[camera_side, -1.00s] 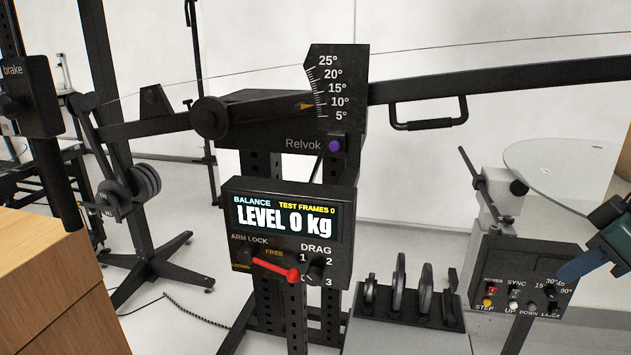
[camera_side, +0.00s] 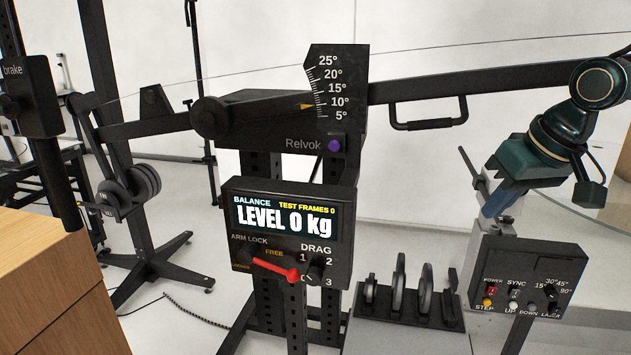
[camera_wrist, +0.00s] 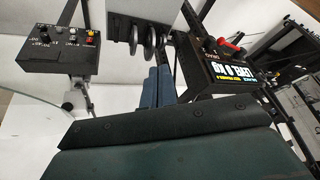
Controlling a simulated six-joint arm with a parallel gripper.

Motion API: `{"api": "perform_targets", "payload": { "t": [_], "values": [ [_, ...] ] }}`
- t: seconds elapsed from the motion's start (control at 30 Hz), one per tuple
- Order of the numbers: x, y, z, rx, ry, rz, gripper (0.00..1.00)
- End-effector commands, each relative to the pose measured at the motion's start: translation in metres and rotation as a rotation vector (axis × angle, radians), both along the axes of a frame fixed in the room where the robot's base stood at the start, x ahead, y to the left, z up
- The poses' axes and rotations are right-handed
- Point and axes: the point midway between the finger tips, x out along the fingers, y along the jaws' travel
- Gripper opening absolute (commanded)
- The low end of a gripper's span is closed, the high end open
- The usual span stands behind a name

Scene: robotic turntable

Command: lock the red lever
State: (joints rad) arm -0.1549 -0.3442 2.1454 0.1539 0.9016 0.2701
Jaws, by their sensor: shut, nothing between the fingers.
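The red lever (camera_side: 275,269) is on the front of the balance box (camera_side: 288,232), below the words ARM LOCK and FREE. It lies nearly flat, its knob to the right and slightly low. A small orange label at its left end is too small to read surely. The box display reads LEVEL 0 kg. In the wrist view the lever (camera_wrist: 230,47) shows at upper right, beyond my fingers. My gripper (camera_side: 490,218) has blue fingers, shut and empty, well to the right of the lever and apart from it. It also shows in the wrist view (camera_wrist: 158,73).
A black control box (camera_side: 525,285) with switches stands just below my gripper. A rack of weight discs (camera_side: 408,300) lies between it and the balance box. The long black beam (camera_side: 530,77) with a handle (camera_side: 430,125) runs above. A wooden block (camera_side: 50,285) is at left.

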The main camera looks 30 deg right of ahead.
Motion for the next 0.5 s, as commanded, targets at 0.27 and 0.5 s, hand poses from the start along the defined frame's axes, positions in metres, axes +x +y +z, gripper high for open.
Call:
{"api": "perform_targets", "payload": {
  "t": [0.27, 0.5],
  "values": [
    [0.053, 0.02, 0.002, 0.026, 0.017, -0.093, 0.0],
    [0.097, 0.042, -0.002, 0.046, 0.026, -0.176, 0.0]
  ]
}}
